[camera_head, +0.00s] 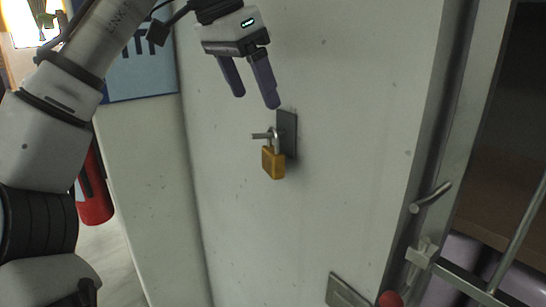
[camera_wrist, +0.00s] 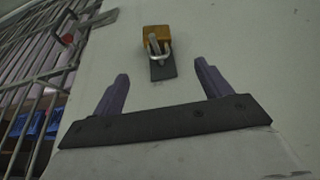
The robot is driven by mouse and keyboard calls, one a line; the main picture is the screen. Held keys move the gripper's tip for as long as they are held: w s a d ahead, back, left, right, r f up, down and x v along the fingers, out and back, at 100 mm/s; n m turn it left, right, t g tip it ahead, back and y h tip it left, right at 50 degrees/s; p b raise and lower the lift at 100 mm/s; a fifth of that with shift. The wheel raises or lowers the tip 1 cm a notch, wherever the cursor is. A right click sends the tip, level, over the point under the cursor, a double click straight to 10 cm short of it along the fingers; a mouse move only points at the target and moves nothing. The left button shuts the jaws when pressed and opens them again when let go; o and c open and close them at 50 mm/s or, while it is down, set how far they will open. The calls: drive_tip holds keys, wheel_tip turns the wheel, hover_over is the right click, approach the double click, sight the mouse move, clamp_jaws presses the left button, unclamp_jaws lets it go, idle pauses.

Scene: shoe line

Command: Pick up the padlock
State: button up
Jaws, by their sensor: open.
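The padlock (camera_head: 273,162) has a brass-yellow body and a grey metal shackle. It hangs from a dark metal plate (camera_head: 288,131) on a pale upright panel in the head view. The padlock (camera_wrist: 157,37) also shows in the wrist view, past the fingertips and near the middle. My gripper (camera_head: 255,101) is open and empty, above and slightly left of the padlock, and does not appear to touch it. Its two purple fingers (camera_wrist: 160,68) stand apart in the wrist view, with the dark plate between and beyond them.
The pale panel (camera_head: 350,80) is wide and mostly bare around the padlock. A metal handle (camera_head: 431,197) and a red knob (camera_head: 390,299) are at the right. Metal bars (camera_wrist: 40,75) stand at the left in the wrist view. A red cylinder (camera_head: 94,192) is behind my arm.

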sight(272, 128)
drive_tip(key=x, duration=0.6)
drive_tip(key=shift+w+d+f, duration=0.1)
drive_tip(key=shift+f, duration=0.05)
drive_tip(key=shift+s+x, duration=0.2)
drive_tip(key=shift+x, duration=2.45)
drive_tip(key=shift+c, duration=0.3)
drive_tip(key=shift+d, duration=0.1)
drive_tip(key=c, duration=1.1)
drive_tip(key=shift+c, duration=0.3)
drive_tip(key=shift+r, duration=0.8)
drive_tip(key=s+a+b, duration=0.2)
drive_tip(key=s+a, duration=0.8)
drive_tip(key=a, duration=0.5)
drive_tip(key=shift+b, duration=0.35)
